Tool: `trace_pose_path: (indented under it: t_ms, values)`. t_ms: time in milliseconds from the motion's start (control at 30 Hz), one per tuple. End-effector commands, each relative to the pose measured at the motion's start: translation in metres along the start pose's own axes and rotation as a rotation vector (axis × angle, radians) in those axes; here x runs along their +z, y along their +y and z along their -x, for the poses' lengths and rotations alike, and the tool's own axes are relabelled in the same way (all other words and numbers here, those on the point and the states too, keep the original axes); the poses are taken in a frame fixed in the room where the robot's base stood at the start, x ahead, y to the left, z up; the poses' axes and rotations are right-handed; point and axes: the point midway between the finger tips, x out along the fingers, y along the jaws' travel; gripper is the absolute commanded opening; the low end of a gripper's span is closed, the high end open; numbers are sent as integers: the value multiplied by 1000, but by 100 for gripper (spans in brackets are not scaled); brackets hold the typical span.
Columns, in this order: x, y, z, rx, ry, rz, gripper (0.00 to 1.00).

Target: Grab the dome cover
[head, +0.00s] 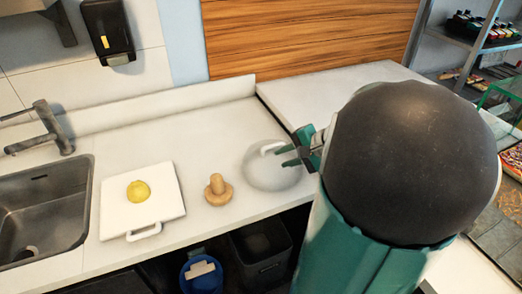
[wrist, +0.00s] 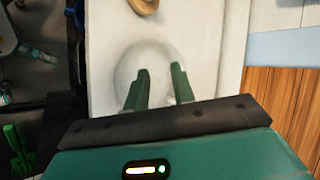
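The dome cover (head: 266,176) is a white, rounded lid with a loop handle (head: 272,147) on top. It sits on the white counter, right of a wooden piece. My gripper (head: 291,156) is at the handle's right side, with its green fingers pointing left at it. In the wrist view the dome (wrist: 150,58) lies beyond the two fingers (wrist: 160,82), which stand apart with a gap between them. The handle is hard to make out there, and I see nothing held.
A tan wooden piece (head: 217,190) and a white cutting board (head: 112,208) with a yellow lemon (head: 138,190) lie to the left. A sink (head: 42,215) with a faucet is at far left. Bins (head: 262,252) stand below the counter's front edge. A wall (head: 190,95) rises behind.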

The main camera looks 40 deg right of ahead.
Motion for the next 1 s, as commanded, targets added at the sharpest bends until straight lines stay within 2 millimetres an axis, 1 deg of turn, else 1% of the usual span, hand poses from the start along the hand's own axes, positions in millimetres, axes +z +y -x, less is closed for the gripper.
trace_pose_path:
  t_ms: [33, 133, 200, 267, 367, 467, 800, 900, 1000]
  values:
    - [-14, 4, 13, -47, 27, -44, 25]
    - [-34, 6, 32, -122, 66, -100, 25]
    - [-43, 7, 42, -162, 88, -126, 25]
    - [-49, 8, 49, -187, 101, -142, 25]
    - [-54, 8, 52, -207, 112, -155, 25]
    - [-56, 6, 43, -212, 110, -156, 25]
    - [-63, -6, -12, -211, 107, -155, 25]
    - [-65, -8, -23, -210, 108, -155, 25]
    - [-66, -9, -29, -209, 110, -155, 25]
